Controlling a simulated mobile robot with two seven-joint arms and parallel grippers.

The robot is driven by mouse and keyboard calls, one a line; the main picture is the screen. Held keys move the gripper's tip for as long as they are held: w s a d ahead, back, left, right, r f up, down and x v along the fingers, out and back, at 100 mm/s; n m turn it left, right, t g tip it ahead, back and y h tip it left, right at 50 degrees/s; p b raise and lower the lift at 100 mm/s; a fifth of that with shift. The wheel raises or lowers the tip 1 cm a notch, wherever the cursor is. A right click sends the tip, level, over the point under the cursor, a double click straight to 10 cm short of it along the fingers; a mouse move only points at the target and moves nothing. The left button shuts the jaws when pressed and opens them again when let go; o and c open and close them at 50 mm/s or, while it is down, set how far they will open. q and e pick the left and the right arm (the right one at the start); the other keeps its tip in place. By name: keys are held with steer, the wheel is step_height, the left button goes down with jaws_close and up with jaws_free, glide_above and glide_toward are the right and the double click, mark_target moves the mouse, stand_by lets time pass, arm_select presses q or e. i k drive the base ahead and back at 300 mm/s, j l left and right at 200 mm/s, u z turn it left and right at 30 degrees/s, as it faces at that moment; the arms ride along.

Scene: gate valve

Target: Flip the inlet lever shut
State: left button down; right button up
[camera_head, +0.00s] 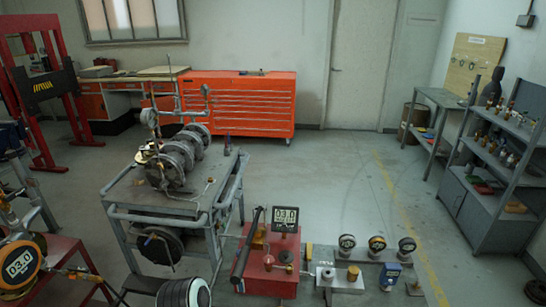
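A grey flanged gate valve assembly (180,158) stands on a metal cart (125,195) left of centre, with thin pipes and round gauges rising from it. Small brass-coloured fittings (148,154) sit at its left end. Neither of my grippers can be made out in this view.
A shelf (500,180) lines the right wall. Floor beyond the cart is clear.

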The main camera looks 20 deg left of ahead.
mark_target(71, 268)
steer(key=u, duration=0.75)
steer(key=j+u, duration=0.15)
steer(key=u, duration=0.25)
steer(key=j+u, duration=0.15)
steer(key=u, duration=0.25)
steer(key=j+u, duration=0.15)
steer(key=u, duration=0.25)
steer(key=j, duration=0.35)
steer(key=i+j, duration=0.1)
steer(key=j, duration=0.25)
